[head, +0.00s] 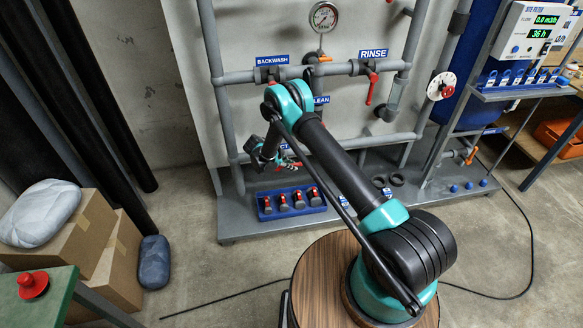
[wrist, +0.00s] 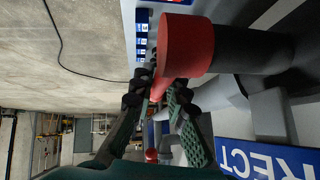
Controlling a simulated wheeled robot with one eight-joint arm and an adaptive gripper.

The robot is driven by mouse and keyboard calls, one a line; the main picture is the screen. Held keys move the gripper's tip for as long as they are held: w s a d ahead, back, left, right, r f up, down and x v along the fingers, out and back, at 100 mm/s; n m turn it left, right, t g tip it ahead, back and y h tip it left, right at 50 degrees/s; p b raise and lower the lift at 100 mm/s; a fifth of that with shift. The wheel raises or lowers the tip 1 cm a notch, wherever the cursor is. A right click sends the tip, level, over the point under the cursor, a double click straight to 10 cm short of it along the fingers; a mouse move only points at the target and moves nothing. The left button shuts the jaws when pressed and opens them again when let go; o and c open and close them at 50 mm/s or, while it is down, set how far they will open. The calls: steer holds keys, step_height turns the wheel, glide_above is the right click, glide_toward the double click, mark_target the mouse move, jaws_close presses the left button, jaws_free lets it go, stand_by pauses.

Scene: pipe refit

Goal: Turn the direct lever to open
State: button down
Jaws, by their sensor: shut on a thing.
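The direct lever (wrist: 186,46) is red, with a round hub on a grey pipe valve in the wrist view. Its narrow handle runs from the hub down between the fingers. My gripper (wrist: 161,92) is shut on that handle, one green ribbed finger on each side. A blue sign (wrist: 265,157) beside the valve shows the letters "RECT"; the rest is cut off. In the head view my gripper (head: 284,157) is at the lower left of the pipe panel, in front of the lever, which is mostly hidden there.
The rinse valve lever (head: 372,88) hangs down at the upper right, and the backwash valve (head: 268,75) is at the upper left. A blue tray (head: 291,202) with several red-topped parts stands below. Cardboard boxes (head: 92,235) are at left.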

stand_by(0.4)
steer(key=c, duration=1.5)
jaws_free()
steer(key=v, duration=1.2)
